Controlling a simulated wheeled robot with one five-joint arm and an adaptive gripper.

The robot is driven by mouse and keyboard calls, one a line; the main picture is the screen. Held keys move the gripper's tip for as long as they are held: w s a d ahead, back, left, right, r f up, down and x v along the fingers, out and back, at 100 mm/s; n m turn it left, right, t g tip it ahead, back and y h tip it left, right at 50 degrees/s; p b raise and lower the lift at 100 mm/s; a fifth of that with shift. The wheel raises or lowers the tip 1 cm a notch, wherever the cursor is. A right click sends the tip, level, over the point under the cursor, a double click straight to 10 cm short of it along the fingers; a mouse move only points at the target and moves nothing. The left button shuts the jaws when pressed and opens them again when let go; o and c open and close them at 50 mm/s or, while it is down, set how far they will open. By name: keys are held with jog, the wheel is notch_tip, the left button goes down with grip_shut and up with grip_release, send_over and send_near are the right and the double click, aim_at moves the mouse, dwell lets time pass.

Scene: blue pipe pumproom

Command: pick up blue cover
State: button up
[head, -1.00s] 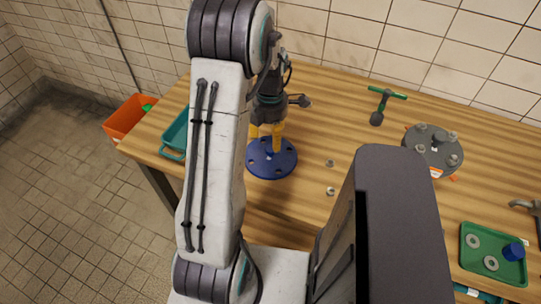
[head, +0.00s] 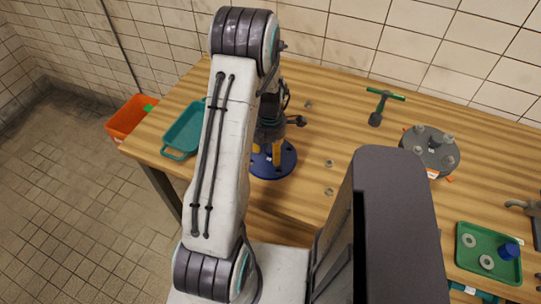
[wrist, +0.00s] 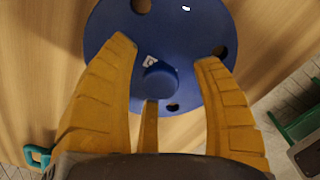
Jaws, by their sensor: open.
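The blue cover (head: 284,164) is a round disc with holes, lying on the wooden table. In the head view my arm hides its left part. In the wrist view the cover (wrist: 185,28) fills the upper middle, with a raised round knob (wrist: 160,82) at its centre. My gripper (wrist: 166,50) is open, its yellow fingers spread on both sides of the knob and a third finger below it. The fingers appear over the cover; I cannot tell whether they touch it. In the head view the gripper (head: 267,155) is partly hidden behind my arm.
A teal tray (head: 183,150) lies left of the cover, and an orange bin (head: 126,118) stands beyond the table's left end. Small nuts (head: 329,163) lie right of the cover. A green-handled tool (head: 380,106), a grey flange (head: 430,150) and a green tray (head: 508,268) are farther right.

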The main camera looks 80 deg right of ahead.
grip_shut()
dwell(0.6)
jog(key=shift+r, duration=0.15)
